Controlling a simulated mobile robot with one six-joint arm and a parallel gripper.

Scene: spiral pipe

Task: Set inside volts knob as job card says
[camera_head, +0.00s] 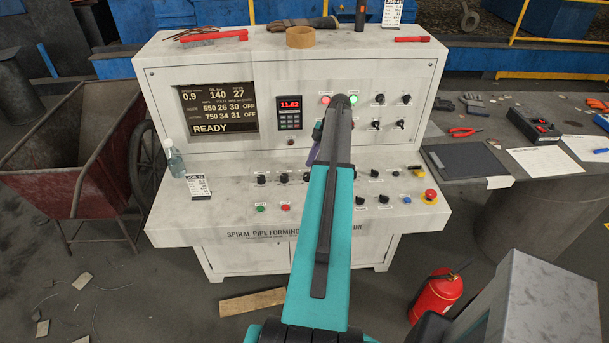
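The white control console (300,75) stands ahead. Black knobs sit left (261,180) and right (375,173) of my arm on its sloped panel; their small labels are too small to read, so I cannot tell which is inside volts. The display (216,110) shows one row reading 550 26 30 OFF, another 750 34 31 OFF, and READY. One card (198,187) stands on the left of the panel, another (393,12) on top; their fine text is unreadable. My teal arm reaches over the middle of the console and hides part of it. My gripper is mostly hidden behind the arm's end, its fingers not clear.
A spray bottle (173,158) stands at the panel's left. A red-capped emergency button (430,195) is at its right. Tape (300,37), gloves and red tools lie on top. A workbench (545,160) is at right, a red cart (75,150) at left, an extinguisher (437,295) on the floor.

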